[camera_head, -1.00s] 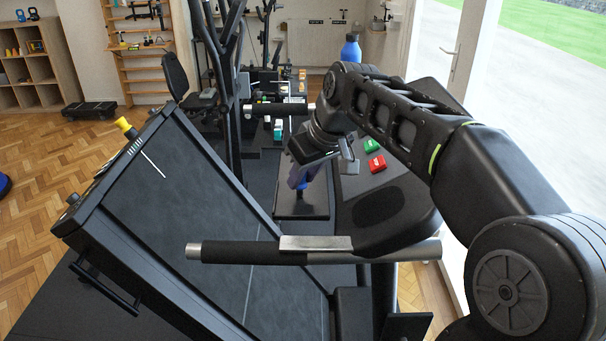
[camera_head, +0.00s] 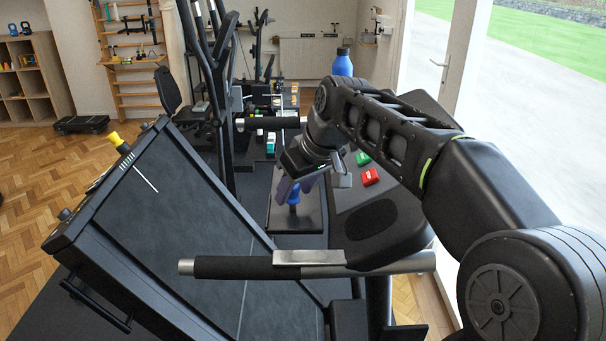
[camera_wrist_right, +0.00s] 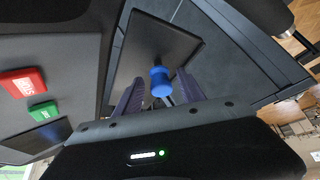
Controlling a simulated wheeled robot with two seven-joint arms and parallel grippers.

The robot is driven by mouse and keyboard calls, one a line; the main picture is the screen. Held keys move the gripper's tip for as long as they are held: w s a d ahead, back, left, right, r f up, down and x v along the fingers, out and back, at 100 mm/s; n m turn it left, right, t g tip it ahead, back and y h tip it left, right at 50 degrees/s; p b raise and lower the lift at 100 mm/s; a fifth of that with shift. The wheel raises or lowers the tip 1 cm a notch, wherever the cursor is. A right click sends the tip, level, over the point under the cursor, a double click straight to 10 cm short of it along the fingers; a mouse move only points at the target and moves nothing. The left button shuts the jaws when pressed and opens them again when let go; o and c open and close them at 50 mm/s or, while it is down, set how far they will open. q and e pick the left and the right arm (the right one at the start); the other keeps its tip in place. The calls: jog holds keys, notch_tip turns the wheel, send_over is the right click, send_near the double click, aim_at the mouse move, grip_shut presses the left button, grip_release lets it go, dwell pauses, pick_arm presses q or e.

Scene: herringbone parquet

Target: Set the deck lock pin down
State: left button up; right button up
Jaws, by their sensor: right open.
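A blue-handled pin (camera_head: 294,193), which I take to be the deck lock pin, is at a dark flat tray (camera_head: 284,222). My right gripper (camera_head: 291,188) is over the tray, its purple fingers spread on either side of the blue handle. In the right wrist view the blue handle (camera_wrist_right: 160,82) shows between the open fingers (camera_wrist_right: 160,77), with gaps beside it. The tray (camera_wrist_right: 188,43) lies behind it. The pin's lower end is hidden, so I cannot tell exactly how it rests. My left gripper is out of view.
A treadmill console with a red block (camera_head: 370,177) and a green block (camera_head: 362,158) stands right of the tray. A handlebar (camera_head: 240,267) crosses in front. The tilted deck (camera_head: 175,220), with a yellow knob (camera_head: 116,140), stands left. A blue bottle (camera_head: 342,64) is behind.

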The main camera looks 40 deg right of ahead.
jog(key=v, duration=1.2)
jog(key=shift+b, duration=0.4)
jog(key=shift+w, duration=0.1)
